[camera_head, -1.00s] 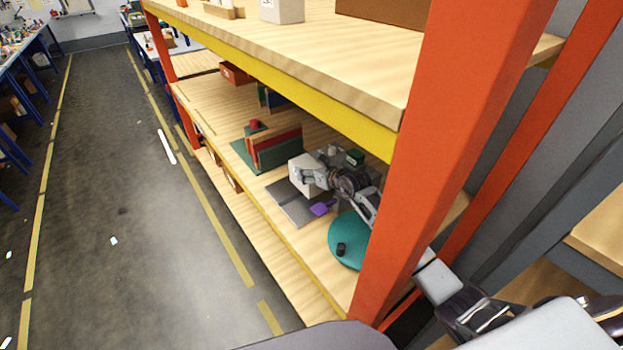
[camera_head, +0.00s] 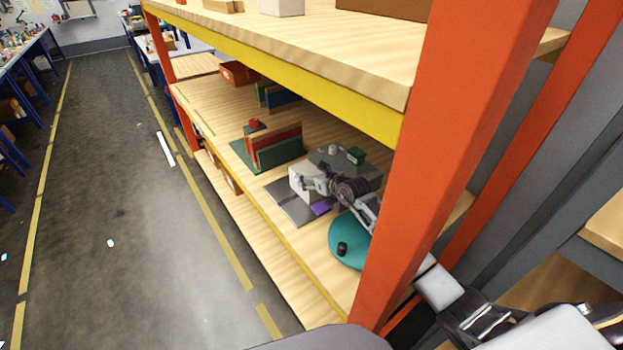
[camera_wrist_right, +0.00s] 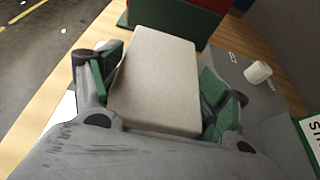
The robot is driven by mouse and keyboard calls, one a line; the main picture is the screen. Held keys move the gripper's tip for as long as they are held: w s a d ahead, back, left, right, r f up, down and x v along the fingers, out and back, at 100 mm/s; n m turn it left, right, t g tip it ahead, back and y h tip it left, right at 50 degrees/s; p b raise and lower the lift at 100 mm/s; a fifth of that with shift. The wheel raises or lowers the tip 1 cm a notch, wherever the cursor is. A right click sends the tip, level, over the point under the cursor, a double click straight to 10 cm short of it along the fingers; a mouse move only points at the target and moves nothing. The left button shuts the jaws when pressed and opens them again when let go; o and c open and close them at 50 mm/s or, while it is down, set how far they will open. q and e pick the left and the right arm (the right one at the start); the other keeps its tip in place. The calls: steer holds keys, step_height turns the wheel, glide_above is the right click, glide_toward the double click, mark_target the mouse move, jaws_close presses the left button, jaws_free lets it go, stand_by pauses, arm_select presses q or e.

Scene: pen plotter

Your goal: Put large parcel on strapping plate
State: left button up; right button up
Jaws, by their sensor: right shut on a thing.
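The large parcel, a pale grey-white box (camera_head: 300,180), is in my right gripper (camera_head: 316,184). In the right wrist view the parcel (camera_wrist_right: 155,80) sits between the green-padded fingers of that gripper (camera_wrist_right: 160,82), one on each side. In the head view the parcel is over or at the back part of a flat dark grey plate (camera_head: 287,204), which looks like the strapping plate. I cannot tell whether it touches the plate. My arm hides part of the surface behind. My left gripper is not in view.
A purple item (camera_head: 321,207) lies by the plate's right edge. A teal disc (camera_head: 345,252) with a black knob is nearer. Red and green upright panels (camera_head: 276,148) stand left of the parcel. The orange post (camera_head: 420,170) and upper shelf (camera_head: 300,40) border the space.

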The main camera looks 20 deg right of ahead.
steer(key=o, duration=1.5)
steer(key=shift+b+v, duration=0.3)
steer(key=shift+v, duration=5.7)
